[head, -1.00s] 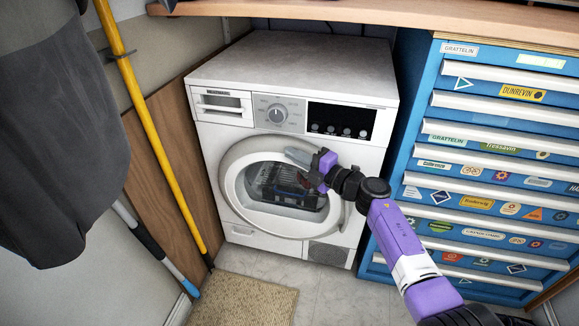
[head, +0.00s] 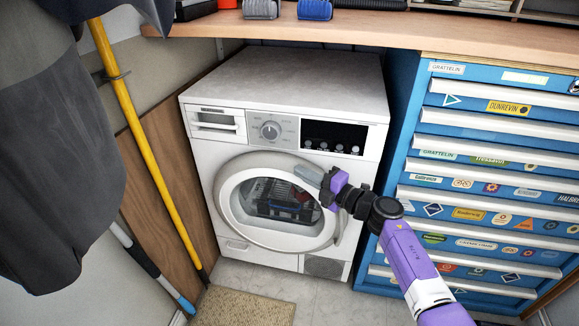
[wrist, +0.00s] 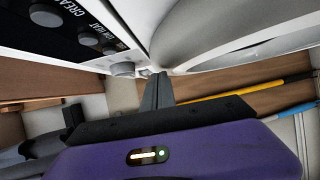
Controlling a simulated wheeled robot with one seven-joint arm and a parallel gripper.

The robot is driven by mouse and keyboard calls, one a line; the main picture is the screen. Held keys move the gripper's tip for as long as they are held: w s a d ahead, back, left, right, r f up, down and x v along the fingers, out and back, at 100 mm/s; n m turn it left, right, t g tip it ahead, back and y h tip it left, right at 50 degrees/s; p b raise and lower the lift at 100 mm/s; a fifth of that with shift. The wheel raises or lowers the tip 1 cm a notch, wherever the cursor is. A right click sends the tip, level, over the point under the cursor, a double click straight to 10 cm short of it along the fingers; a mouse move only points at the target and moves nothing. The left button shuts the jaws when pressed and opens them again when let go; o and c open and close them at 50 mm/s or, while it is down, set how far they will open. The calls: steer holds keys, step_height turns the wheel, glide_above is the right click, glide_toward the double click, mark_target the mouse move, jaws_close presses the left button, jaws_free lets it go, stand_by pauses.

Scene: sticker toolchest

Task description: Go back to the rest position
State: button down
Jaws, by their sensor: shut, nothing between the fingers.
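My gripper (head: 309,174) is purple and black with grey fingers. In the head view it is in front of the upper right of the round door of a white washing machine (head: 225,95). Its fingers are shut and empty, pointing left across the door rim. In the wrist view the shut fingers (wrist: 157,90) are seen close to the machine's front, below its control knobs. I cannot tell whether they touch it. The door (head: 232,187) looks closed, and a dark crate-like shape shows behind its glass.
A blue toolchest (head: 408,150) with stickered drawers stands right of the machine. A wooden worktop (head: 370,27) runs above both. A yellow pole (head: 140,140), a blue-ended pole (head: 150,265) and dark hanging clothes (head: 60,150) are on the left. A beige mat (head: 245,307) lies on the floor.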

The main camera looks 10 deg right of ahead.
steer(key=s+d+r+m+t+h+p, duration=0.1)
steer(key=s+d+r+m+t+h, duration=0.15)
steer(key=s+r+m+t, duration=0.55)
steer(key=s+d+f+m+g+h, duration=0.25)
steer(key=s+m, duration=0.35)
steer(key=s, duration=1.1)
steer(key=s+d+f+m+g+h, duration=0.15)
steer(key=s+m+h, duration=0.4)
steer(key=s, duration=1.25)
steer(key=s+d+f+m+g+h, duration=0.25)
steer(key=s+m, duration=0.45)
steer(key=s, duration=1)
step_height(320, 180, up, 20)
steer(key=p, duration=2)
steer(key=shift+a+r+y+p, duration=0.25)
steer(key=shift+a+y+p, duration=0.15)
steer(key=shift+s, duration=0.1)
